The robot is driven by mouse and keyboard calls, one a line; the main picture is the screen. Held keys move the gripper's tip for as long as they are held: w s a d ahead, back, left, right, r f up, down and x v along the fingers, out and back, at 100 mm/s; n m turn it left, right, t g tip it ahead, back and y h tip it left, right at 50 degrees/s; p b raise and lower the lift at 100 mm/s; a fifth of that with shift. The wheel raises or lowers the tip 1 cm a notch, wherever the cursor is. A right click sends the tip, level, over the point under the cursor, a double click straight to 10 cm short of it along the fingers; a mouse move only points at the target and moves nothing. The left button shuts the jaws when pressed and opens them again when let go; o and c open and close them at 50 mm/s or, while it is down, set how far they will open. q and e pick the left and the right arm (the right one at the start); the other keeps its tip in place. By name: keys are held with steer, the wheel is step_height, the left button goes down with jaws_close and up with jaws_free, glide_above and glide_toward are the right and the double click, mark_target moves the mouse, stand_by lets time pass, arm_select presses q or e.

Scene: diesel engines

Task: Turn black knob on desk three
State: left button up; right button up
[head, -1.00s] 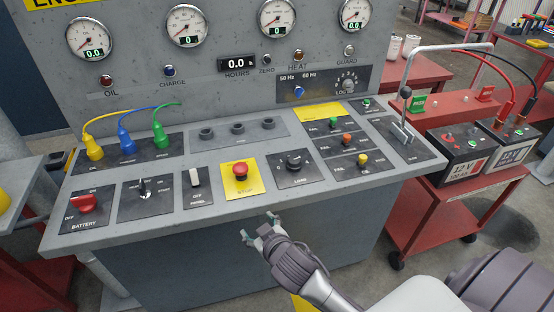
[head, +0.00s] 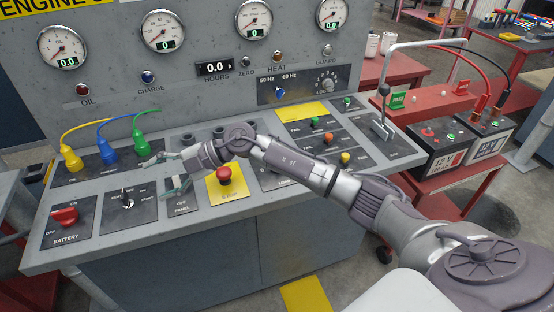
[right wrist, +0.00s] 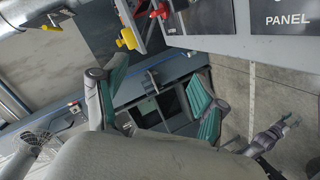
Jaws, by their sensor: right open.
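The desk (head: 200,240) is a grey sloped console of switch panels. A small black key-like knob (head: 127,203) shows on the panel marked START. My right gripper (head: 160,176) is open and empty above the desk, over the area between this knob and the OFF/PANEL switch plate (head: 180,209). Its teal-padded fingers (right wrist: 158,95) are spread in the right wrist view, with nothing between them. A grey jointed part at that view's right may be my left arm; its jaws are unclear.
A red emergency button (head: 224,174) stands right of the gripper. Yellow, blue and green plugs (head: 108,155) with cables rise behind it. The red battery switch (head: 65,215) is at left. A tall lever (head: 383,110) and batteries (head: 440,145) are at right.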

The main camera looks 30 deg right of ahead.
steer(key=d+r+m+g+h, duration=0.25)
steer(key=d+h, duration=0.45)
steer(key=d, duration=0.9)
steer(key=d+r+m+g+h, duration=0.15)
steer(key=d+m+h, duration=0.35)
steer(key=d, duration=1.1)
steer(key=shift+n+g+h, duration=0.3)
steer(key=shift+n+h, duration=0.3)
steer(key=shift+n, duration=0.15)
step_height(320, 180, down, 14)
steer(key=p, duration=0.3)
steer(key=shift+a+f, duration=0.1)
steer(key=shift+a, duration=0.05)
steer(key=c, duration=1.2)
steer(key=shift+o, duration=0.2)
